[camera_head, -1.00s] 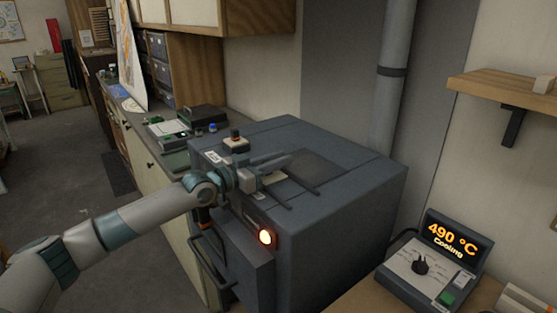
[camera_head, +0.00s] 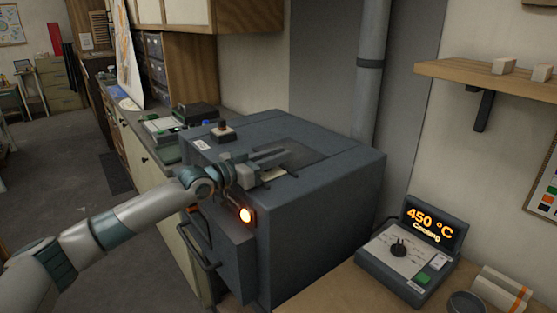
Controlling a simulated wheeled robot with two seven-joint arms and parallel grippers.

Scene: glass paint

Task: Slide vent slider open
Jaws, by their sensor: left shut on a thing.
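The grey kiln (camera_head: 325,195) stands in the middle of the view, with a dark vent area (camera_head: 303,154) set in its flat top. My left gripper (camera_head: 284,153) reaches over the kiln's front edge and lies low over that area. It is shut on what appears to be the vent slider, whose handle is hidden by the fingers. A small pale piece (camera_head: 272,174) shows just in front of the fingers, beside a thin dark rail. I cannot tell how far the vent is uncovered. My right gripper is not in view.
A dark knob on a pale base (camera_head: 222,131) stands on the kiln's back left corner. A front handle (camera_head: 197,247) and a glowing round port (camera_head: 246,215) are below my wrist. A controller (camera_head: 420,250) on the right bench reads 450 °C, Cooling. A flue pipe (camera_head: 371,70) rises behind.

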